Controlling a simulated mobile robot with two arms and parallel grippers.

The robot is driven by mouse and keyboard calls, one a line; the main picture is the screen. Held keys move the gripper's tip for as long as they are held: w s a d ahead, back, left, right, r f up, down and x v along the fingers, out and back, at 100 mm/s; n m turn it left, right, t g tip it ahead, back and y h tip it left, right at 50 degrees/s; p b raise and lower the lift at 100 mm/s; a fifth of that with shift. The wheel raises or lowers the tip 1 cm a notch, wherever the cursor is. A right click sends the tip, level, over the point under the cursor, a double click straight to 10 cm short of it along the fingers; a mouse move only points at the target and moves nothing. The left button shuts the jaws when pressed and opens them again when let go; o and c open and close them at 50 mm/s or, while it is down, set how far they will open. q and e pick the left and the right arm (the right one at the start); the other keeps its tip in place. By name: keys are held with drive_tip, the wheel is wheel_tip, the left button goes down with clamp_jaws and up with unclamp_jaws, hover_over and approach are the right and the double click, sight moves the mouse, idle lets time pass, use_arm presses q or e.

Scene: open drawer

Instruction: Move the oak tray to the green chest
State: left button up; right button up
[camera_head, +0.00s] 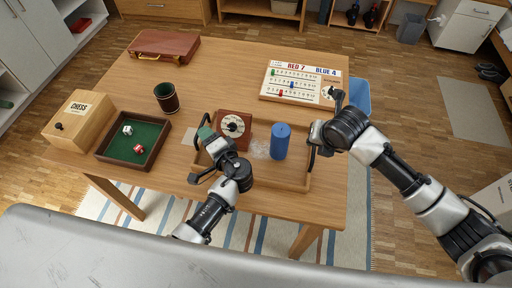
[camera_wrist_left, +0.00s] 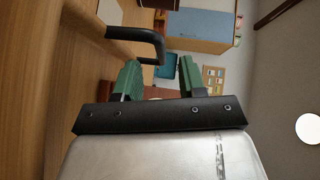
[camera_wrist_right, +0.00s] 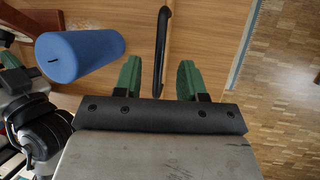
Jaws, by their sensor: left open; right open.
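The oak tray (camera_head: 278,183) lies on the table with a black handle at each end. It holds a brown box with a round dial (camera_head: 234,125) and a blue cylinder (camera_head: 280,142) with a slot in its top. My left gripper (camera_head: 207,140) is open at the tray's left end; its black handle (camera_wrist_left: 142,36) shows beyond and left of the fingers in the left wrist view. My right gripper (camera_head: 318,134) is open at the right end; in the right wrist view the black handle (camera_wrist_right: 161,50) lies between the fingers' lines. I cannot make out a green chest.
A dice tray (camera_head: 110,157), a chess box (camera_head: 78,118) and a dice cup (camera_head: 167,97) stand to the left. A brown case (camera_head: 163,47) lies at the back left. A scoreboard (camera_head: 300,82) lies behind the tray. The table's middle back is clear.

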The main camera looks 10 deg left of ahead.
sight(200, 127)
use_arm(q)
drive_tip(key=x, duration=0.5)
use_arm(e)
drive_tip(key=x, duration=0.5)
use_arm(q)
drive_tip(key=shift+c, duration=0.5)
use_arm(e)
drive_tip(key=shift+c, duration=0.5)
use_arm(q)
clamp_jaws()
use_arm(e)
clamp_jaws()
drive_tip(key=shift+w, duration=0.1)
